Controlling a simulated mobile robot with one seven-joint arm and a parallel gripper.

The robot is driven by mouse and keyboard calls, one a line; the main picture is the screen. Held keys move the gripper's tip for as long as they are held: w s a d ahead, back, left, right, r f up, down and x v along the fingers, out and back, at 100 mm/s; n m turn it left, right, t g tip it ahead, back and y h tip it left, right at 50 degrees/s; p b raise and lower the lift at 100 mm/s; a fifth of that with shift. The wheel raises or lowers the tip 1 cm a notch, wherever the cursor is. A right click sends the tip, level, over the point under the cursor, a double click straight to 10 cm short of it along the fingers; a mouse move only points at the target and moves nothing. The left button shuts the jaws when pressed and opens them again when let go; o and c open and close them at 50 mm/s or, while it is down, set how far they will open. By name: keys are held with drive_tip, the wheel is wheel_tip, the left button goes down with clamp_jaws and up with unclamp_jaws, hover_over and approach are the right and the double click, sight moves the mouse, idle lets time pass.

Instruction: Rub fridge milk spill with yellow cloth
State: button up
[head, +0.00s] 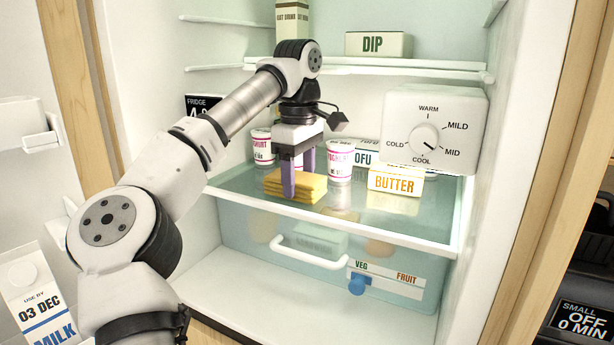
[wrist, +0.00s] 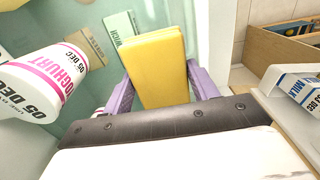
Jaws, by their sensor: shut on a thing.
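The yellow cloth (head: 302,188) is a folded pad on the glass fridge shelf (head: 385,217). My gripper (head: 298,180) points down over it, with its purple fingers on either side of the cloth. In the wrist view the cloth (wrist: 158,70) lies between the two fingers of my gripper (wrist: 163,92), which is shut on it. I cannot tell whether the cloth presses on the glass. I cannot clearly make out a milk spill; a faint pale patch (head: 342,214) right of the cloth may be a reflection.
A yoghurt pot (head: 340,160) stands close behind and right of the cloth, also large in the wrist view (wrist: 45,82). A butter box (head: 395,181) is further right, below the temperature dial box (head: 434,130). The front right of the shelf is clear. A drawer (head: 330,262) sits below.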

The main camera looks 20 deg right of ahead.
sight(321, 181)
idle(0.3)
drive_tip(key=shift+s+d, duration=0.7)
drive_tip(key=shift+s, duration=0.15)
drive_tip(key=shift+s+d+f, duration=0.15)
drive_tip(key=shift+s+d, duration=0.55)
drive_tip(key=shift+s, duration=0.25)
drive_tip(key=shift+r, duration=0.75)
